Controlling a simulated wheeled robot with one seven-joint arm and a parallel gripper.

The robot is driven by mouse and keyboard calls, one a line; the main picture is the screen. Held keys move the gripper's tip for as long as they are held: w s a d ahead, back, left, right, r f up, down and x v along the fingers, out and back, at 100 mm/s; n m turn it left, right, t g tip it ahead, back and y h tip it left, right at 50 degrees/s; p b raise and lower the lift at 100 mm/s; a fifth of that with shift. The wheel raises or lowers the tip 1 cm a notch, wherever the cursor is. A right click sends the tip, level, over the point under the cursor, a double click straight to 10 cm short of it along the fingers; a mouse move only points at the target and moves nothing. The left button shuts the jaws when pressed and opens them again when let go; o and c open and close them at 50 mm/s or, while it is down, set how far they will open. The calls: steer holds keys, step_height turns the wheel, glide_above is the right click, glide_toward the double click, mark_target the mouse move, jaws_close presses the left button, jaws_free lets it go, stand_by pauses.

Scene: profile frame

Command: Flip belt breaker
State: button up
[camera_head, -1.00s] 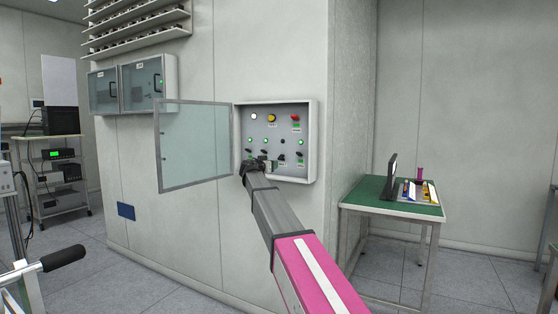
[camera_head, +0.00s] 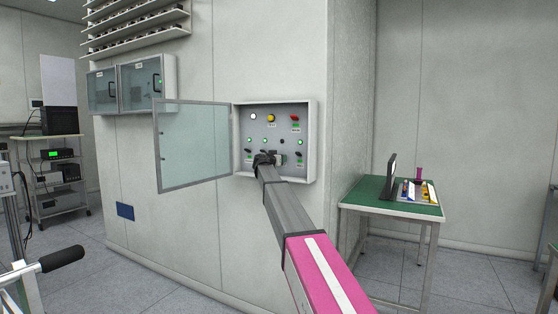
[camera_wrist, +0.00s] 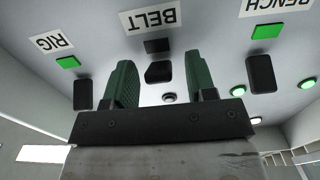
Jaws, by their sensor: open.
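The belt breaker (camera_wrist: 158,72) is a short black lever under the BELT label (camera_wrist: 155,18), which appears upside down in the wrist view. The square by it (camera_wrist: 157,45) is dark, and the round lamp (camera_wrist: 169,97) near it is unlit. My gripper (camera_wrist: 160,66) is open, with one green finger on each side of the lever; I cannot tell whether they touch it. In the head view my gripper (camera_head: 270,159) is at the lower middle of the open panel box (camera_head: 312,140) and hides part of the lower row.
The RIG lever (camera_wrist: 82,93) and BENCH lever (camera_wrist: 260,74) flank the belt breaker, each with a lit green square. The glass door (camera_head: 192,145) stands open to the left.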

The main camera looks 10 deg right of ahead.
mark_target(279, 152)
steer(key=shift+d, duration=0.1)
steer(key=c, duration=0.9)
steer(key=shift+r, duration=0.1)
steer(key=r+g+y, duration=0.1)
steer(key=g, duration=0.1)
steer(key=g+y, duration=0.2)
steer(key=shift+r, duration=0.35)
steer(key=shift+w+r+g+y, duration=0.1)
steer(key=shift+r+g+y, duration=0.2)
steer(key=shift+g+y, duration=0.45)
steer(key=shift+r+g+y, duration=0.25)
steer(key=shift+g+y, duration=0.2)
steer(key=shift+g, duration=0.5)
